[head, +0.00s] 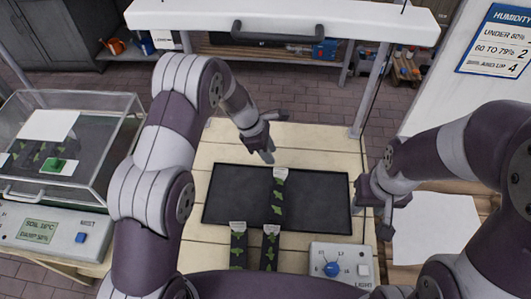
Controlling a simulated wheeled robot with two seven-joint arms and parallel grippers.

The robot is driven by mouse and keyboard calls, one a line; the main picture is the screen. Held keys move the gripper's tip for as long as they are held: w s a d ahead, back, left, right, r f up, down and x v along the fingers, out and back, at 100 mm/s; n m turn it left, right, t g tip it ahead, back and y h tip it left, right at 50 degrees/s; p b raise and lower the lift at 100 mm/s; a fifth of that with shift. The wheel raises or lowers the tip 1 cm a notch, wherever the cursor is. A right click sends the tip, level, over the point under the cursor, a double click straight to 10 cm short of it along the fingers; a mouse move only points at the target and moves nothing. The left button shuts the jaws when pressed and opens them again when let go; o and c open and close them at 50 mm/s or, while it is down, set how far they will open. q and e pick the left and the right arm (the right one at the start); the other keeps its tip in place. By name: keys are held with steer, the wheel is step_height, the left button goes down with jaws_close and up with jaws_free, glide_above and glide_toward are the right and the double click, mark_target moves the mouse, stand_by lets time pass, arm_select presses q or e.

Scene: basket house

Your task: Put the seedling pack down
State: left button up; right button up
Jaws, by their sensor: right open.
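A seedling pack (278,205), a dark strip with green leaves and a white label at its far end, lies on the black mat (235,198). Two similar packs, a left one (238,250) and a right one (271,250), lie side by side nearer me, at or over the mat's near edge. My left gripper (274,138) is just beyond the label of the pack on the mat, its fingers apart, with nothing seen between them. Whether a finger touches the label is unclear. My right gripper (374,207) is open and empty by the mat's right edge.
A control box (340,253) with a blue knob stands at the mat's near right. A clear-lidded case (105,130) holding plants stands left. White paper (435,230) lies right. A white overhead bar (390,24) crosses the back. The mat's left part is bare.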

arm_select(q)
steer(key=s+a+r+m+y, duration=0.1)
steer(key=s+a+r+m, duration=0.3)
steer(key=s+m, duration=0.2)
steer(key=s+a+r+m+t+y, duration=0.1)
steer(key=s+a+r+m, duration=0.3)
steer(key=s, duration=0.4)
steer(key=s+a+r+m+y, duration=0.2)
steer(key=s+a+r+m, duration=0.2)
steer(key=s+m, duration=0.3)
steer(key=shift+s+a+r+m+y, duration=0.25)
steer(key=shift+a+m, duration=0.35)
steer(key=shift+a, duration=0.3)
steer(key=shift+r, duration=0.1)
steer(key=shift+w, duration=0.1)
arm_select(e)
steer(key=shift+w, duration=0.1)
